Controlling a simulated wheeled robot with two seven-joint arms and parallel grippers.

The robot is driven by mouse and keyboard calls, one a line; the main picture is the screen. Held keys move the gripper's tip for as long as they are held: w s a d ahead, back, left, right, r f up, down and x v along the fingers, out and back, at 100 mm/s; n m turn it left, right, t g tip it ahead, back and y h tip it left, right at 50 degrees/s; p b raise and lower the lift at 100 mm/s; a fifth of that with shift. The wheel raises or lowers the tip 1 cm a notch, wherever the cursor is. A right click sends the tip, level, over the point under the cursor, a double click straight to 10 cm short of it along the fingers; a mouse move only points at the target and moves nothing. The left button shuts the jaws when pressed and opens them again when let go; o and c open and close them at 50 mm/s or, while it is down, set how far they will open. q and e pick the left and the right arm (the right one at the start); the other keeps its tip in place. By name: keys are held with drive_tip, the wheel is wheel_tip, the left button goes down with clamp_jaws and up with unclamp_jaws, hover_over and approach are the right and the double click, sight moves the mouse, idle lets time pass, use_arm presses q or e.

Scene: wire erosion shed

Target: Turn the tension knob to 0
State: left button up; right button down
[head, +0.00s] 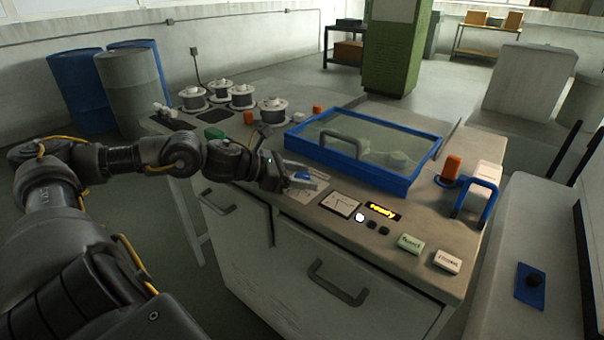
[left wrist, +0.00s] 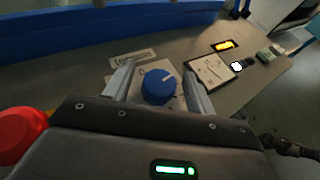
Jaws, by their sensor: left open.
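The tension knob (left wrist: 158,88) is a blue round dial with a white pointer line, on a pale plate. In the left wrist view its line points toward the upper right. A pale label plate (left wrist: 132,57) lies just beyond it; its lettering is too small to read. My left gripper (left wrist: 159,72) is open, with one finger on each side of the knob; I cannot tell whether either finger touches it. In the head view the knob (head: 302,175) shows as a small blue patch, partly hidden by my left gripper (head: 303,180). My right gripper is not in view.
A blue-framed clear lid (head: 365,150) stands just behind the knob. To the right are a gauge (head: 342,204), a yellow "ready" display (head: 382,211), small buttons, and green (head: 411,243) and white (head: 447,261) blocks. Several wire spools (head: 273,110) stand at the back left.

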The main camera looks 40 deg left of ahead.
use_arm(q)
drive_tip(key=shift+w, duration=0.1)
drive_tip(key=shift+d, duration=0.1)
drive_tip(key=c, duration=1)
drive_tip(key=shift+f, duration=0.1)
